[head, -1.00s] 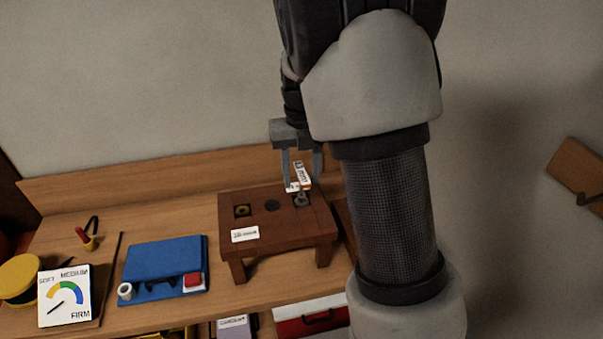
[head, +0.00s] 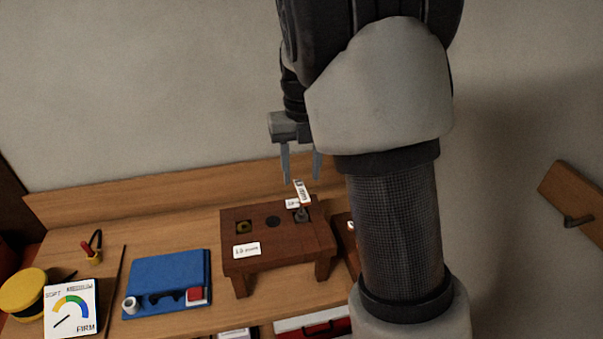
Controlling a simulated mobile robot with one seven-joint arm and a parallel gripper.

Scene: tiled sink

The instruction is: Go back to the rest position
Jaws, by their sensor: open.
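My gripper (head: 300,178) is open and empty, with its two fingers pointing down in the head view. It hangs above the back right part of a small brown wooden stand (head: 278,259), apart from it. A small tagged piece (head: 301,213) with a white and orange label (head: 302,192) sits at the right hole of the stand, below the fingertips. My arm covers the area to the right of the stand.
A blue tray (head: 165,275) with a white ring and a red block lies left of the stand. A firmness dial card (head: 72,308) and a yellow round lid (head: 22,290) are at the far left. A wooden wall rack (head: 575,203) with a hook is at the right.

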